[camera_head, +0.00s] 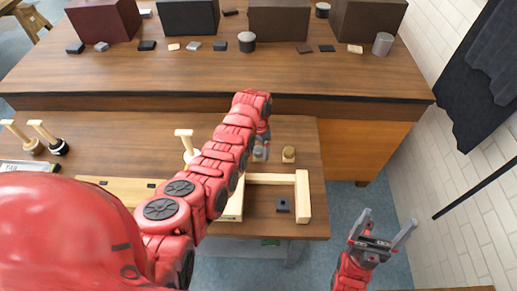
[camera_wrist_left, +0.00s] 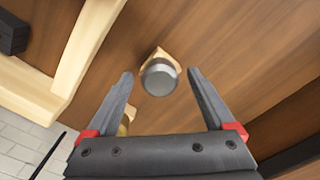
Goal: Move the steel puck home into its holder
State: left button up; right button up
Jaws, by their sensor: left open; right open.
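The steel puck (camera_wrist_left: 159,78) shows in the left wrist view as a grey round disc. It sits on or against a small pale wooden piece (camera_wrist_left: 160,54), largely hidden under it; I cannot tell if this is the holder. My left gripper (camera_wrist_left: 161,74) is open, with its fingertips on either side of the puck in the picture and a gap on both sides. In the head view my left gripper (camera_head: 262,148) is low over the table behind the wooden frame, and my arm hides part of that area. My right gripper (camera_head: 377,235) is open and empty, off the table's right edge.
A pale wooden frame (camera_head: 303,196) has a dark knobbed block (camera_head: 283,205) inside its corner. A pale wooden T-shaped post (camera_head: 185,143) stands left. A farther table (camera_head: 200,75) holds boxes and small blocks.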

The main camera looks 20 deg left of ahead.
aim_at(259, 148)
pick_arm(q)
jog(key=shift+r, duration=0.7)
notch_tip(259, 148, up, 7)
jog(key=shift+w+f+b, duration=0.1)
jog(key=shift+w+b, duration=0.05)
jog(key=shift+b, duration=0.9)
notch_tip(259, 148, up, 9)
jog(key=p, duration=0.5)
jog(key=shift+f, duration=0.15)
